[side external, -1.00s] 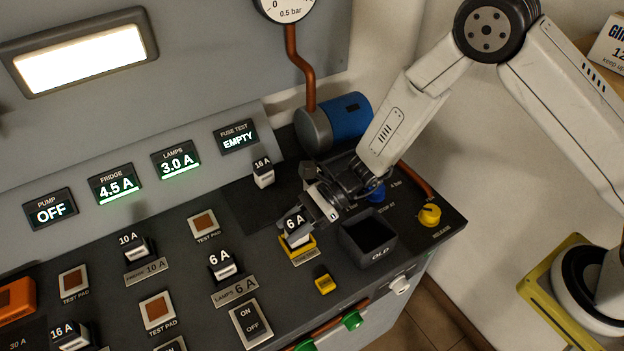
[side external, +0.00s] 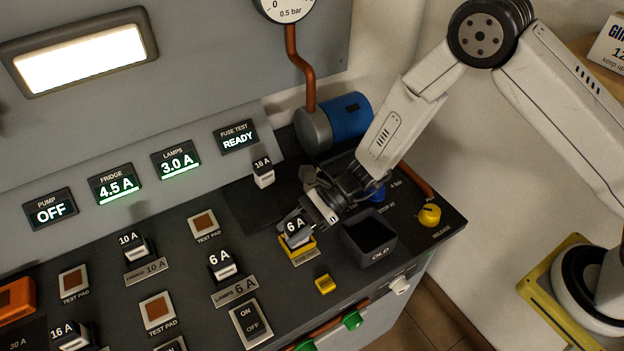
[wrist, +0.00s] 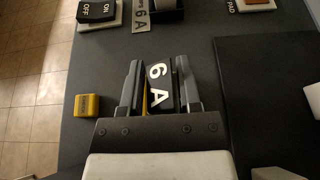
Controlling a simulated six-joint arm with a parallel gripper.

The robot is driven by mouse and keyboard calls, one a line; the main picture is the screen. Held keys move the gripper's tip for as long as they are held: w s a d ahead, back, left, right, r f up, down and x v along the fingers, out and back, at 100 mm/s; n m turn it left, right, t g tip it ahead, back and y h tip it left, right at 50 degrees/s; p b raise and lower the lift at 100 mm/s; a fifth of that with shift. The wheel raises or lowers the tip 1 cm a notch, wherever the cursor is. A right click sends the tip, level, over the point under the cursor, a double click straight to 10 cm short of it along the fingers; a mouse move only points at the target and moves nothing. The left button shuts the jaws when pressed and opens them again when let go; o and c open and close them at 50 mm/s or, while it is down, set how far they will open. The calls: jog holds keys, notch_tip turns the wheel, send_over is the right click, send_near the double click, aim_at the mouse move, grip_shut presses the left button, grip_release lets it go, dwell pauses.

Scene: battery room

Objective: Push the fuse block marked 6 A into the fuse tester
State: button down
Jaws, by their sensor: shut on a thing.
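The fuse block marked 6 A (side external: 295,227) sits upright in the yellow-edged fuse tester (side external: 299,250). My gripper (side external: 300,224) is shut on it, with one finger on each side. In the wrist view the block (wrist: 160,88) shows its 6 A label between the fingertips (wrist: 159,82). The block and the fingers hide most of the tester. The fuse test display (side external: 238,137) reads READY. Another 6 A block (side external: 223,264) stands in the lamps slot to the left.
An open black bin marked OLD (side external: 368,238) stands just right of my gripper. A small yellow button (side external: 325,284) is in front of the tester; it also shows in the wrist view (wrist: 87,105). A 16 A block (side external: 263,173) stands behind. A yellow release knob (side external: 429,215) is farther right.

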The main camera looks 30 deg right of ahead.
jog(key=shift+f, duration=0.15)
jog(key=c, duration=0.6)
grip_release()
jog(key=shift+d, duration=0.1)
jog(key=shift+v, duration=5.45)
jog(key=shift+s, duration=0.1)
jog(key=s+d+r+n+t+h, duration=0.1)
jog(key=s+d+r+n+h, duration=0.1)
jog(key=d+n, duration=0.4)
jog(key=s+d+r+n+h, duration=0.3)
jog(key=s+d+n+h, duration=0.2)
jog(key=d+n+h, duration=0.1)
jog(key=s+d+r+n+t+h, duration=0.1)
jog(key=s+d+r+n+h, duration=0.1)
jog(key=d+n+h, duration=0.3)
jog(key=shift+s+d+r+n+t, duration=0.3)
jog(key=shift+s+d+n, duration=0.2)
jog(key=shift+s+d, duration=0.25)
